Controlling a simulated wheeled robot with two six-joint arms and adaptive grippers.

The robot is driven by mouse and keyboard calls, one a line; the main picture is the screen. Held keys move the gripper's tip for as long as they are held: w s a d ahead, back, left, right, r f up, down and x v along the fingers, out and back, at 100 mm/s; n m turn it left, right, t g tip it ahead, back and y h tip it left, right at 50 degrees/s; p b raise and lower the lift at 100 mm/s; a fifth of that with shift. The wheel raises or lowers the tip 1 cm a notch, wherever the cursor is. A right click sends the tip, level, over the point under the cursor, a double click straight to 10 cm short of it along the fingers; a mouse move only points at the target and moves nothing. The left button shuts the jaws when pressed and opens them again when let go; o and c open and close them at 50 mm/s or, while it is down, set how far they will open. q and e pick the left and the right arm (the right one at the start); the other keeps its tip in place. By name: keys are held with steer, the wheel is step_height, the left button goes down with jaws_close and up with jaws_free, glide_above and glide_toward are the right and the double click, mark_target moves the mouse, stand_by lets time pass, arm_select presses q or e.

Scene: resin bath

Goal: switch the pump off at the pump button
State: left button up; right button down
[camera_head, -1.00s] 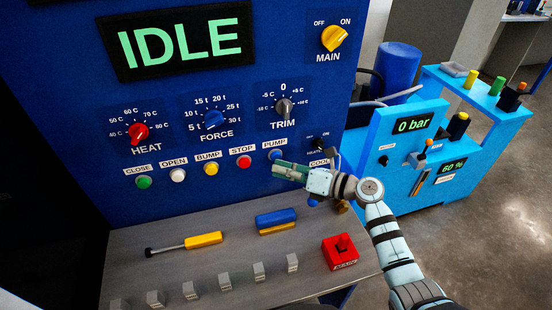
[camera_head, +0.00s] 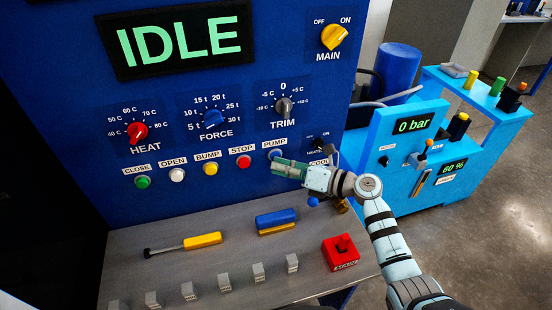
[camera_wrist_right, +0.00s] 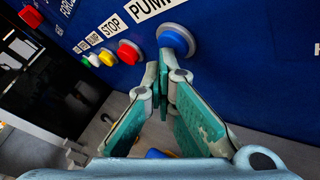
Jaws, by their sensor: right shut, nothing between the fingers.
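The blue pump button (camera_head: 275,154) sits on the blue panel under the PUMP label, at the right end of the button row. In the right wrist view the button (camera_wrist_right: 175,37) is a round blue cap in a pale ring. My right gripper (camera_head: 276,167) is shut and empty, its fingertips just below the button in the head view. In the right wrist view the fingertips (camera_wrist_right: 160,66) reach close to the button's lower edge; I cannot tell whether they touch it. My left gripper is not in view.
The red stop button (camera_head: 243,161) is just left of the pump button. Below the panel, the grey bench (camera_head: 230,230) holds a yellow-handled tool (camera_head: 203,240), a blue-and-yellow block (camera_head: 276,220), small grey blocks and a red device (camera_head: 340,252). A light-blue pump unit (camera_head: 405,185) reads 0 bar.

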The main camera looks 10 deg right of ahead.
steer(key=shift+s+p, duration=0.7)
steer(key=shift+s, duration=0.25)
steer(key=s+p, duration=0.2)
steer(key=s, duration=0.3)
steer(key=shift+d+p, duration=0.2)
steer(key=shift+p, duration=0.15)
stand_by(0.4)
